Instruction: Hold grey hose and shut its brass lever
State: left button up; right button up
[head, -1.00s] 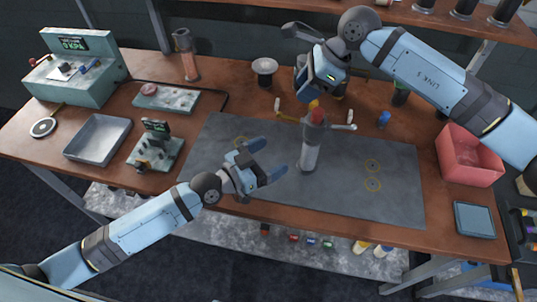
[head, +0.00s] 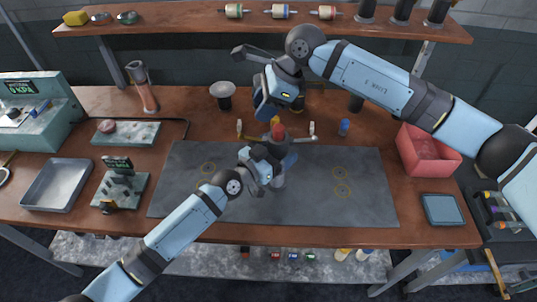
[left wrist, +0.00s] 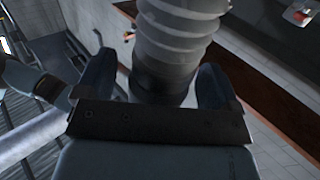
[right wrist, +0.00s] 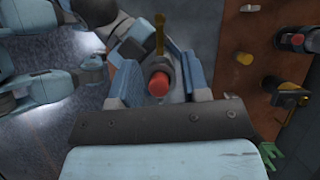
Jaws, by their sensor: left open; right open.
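The grey ribbed hose (left wrist: 175,50) stands upright on the grey mat (head: 320,205); in the head view my left gripper hides most of it. My left gripper (head: 280,175) is open, with a finger on each side of the hose in the left wrist view; I cannot tell if they touch it. Above the hose is a fitting with a red cap (head: 278,131). A brass lever (head: 250,137) reaches out to its left; it also shows in the right wrist view (right wrist: 160,35). My right gripper (head: 270,110) is open above the fitting, the red cap (right wrist: 158,84) showing between its fingers.
A red bin (head: 428,155) and a blue-grey square tray (head: 442,209) are on the right. A metal tray (head: 57,185) and a small gauge stand (head: 120,186) are on the left. A dark round-topped stand (head: 222,92) is behind. The mat's right part is free.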

pick_arm(q)
jog(key=c, duration=1.2)
pick_arm(e)
jog(key=shift+c, duration=0.4)
jog(key=shift+d+r, duration=0.15)
jog(key=shift+d, duration=0.05)
jog(key=c, duration=0.3)
pick_arm(q)
jog(key=shift+d, duration=0.1)
pick_arm(e)
jog(key=d+r, duration=0.1)
jog(key=d+r+m, duration=0.1)
jog(key=d, duration=0.1)
jog(key=d+r+m+y, duration=0.1)
jog(key=d, duration=0.1)
jog(key=shift+s+d+r+t, duration=0.2)
jog(key=shift+s+r+t, duration=0.1)
jog(key=shift+s+r, duration=0.05)
grip_shut()
jog(key=shift+a, duration=0.15)
